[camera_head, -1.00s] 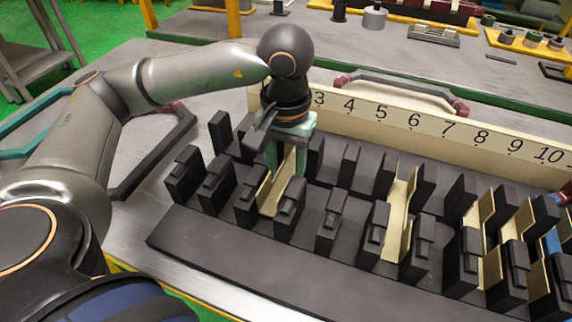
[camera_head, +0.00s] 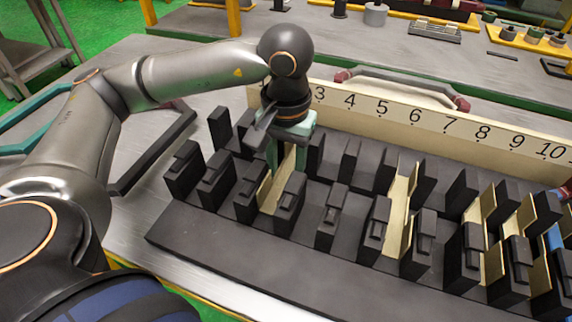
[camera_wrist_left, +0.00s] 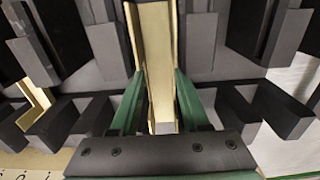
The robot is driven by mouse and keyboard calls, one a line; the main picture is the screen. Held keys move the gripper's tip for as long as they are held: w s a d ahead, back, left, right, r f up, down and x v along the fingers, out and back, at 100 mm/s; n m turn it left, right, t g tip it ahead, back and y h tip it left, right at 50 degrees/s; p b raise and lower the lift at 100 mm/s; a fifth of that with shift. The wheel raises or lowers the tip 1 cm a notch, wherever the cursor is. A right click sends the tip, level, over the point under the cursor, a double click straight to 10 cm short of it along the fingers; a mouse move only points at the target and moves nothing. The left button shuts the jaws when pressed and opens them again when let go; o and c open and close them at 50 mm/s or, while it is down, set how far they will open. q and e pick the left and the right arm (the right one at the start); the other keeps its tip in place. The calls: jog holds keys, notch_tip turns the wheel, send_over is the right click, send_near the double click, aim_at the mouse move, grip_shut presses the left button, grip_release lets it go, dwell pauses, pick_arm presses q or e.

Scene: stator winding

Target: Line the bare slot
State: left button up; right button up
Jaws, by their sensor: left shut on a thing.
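My left gripper (camera_head: 290,170) is over the left part of the dark slotted stator block (camera_head: 215,240), its green fingers pointing down. It is shut on a cream slot liner (camera_head: 269,191). In the left wrist view the liner (camera_wrist_left: 155,55) is a long folded channel between the green fingers (camera_wrist_left: 158,95). It lies along a gap between two rows of dark teeth. Whether it sits fully on the slot floor is hidden. Another liner (camera_head: 398,205) stands in a slot near the middle, and more (camera_head: 490,262) line slots at the right. My right gripper does not show.
A blue and red item (camera_head: 553,240) shows at the right edge.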

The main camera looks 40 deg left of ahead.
aim_at(286, 178)
pick_arm(q)
jog(key=shift+f+b, duration=0.55)
jog(key=shift+b, duration=0.2)
dwell(0.3)
jog(key=o, duration=1.1)
jog(key=shift+f, duration=0.15)
jog(key=shift+c, duration=0.2)
jog(key=shift+r, duration=0.2)
jog(key=shift+r+p, duration=0.35)
jog(key=shift+r, duration=0.35)
jog(key=shift+r, duration=0.15)
notch_tip(286, 178, up, 8)
jog(key=p, duration=0.5)
jog(key=shift+f, duration=0.2)
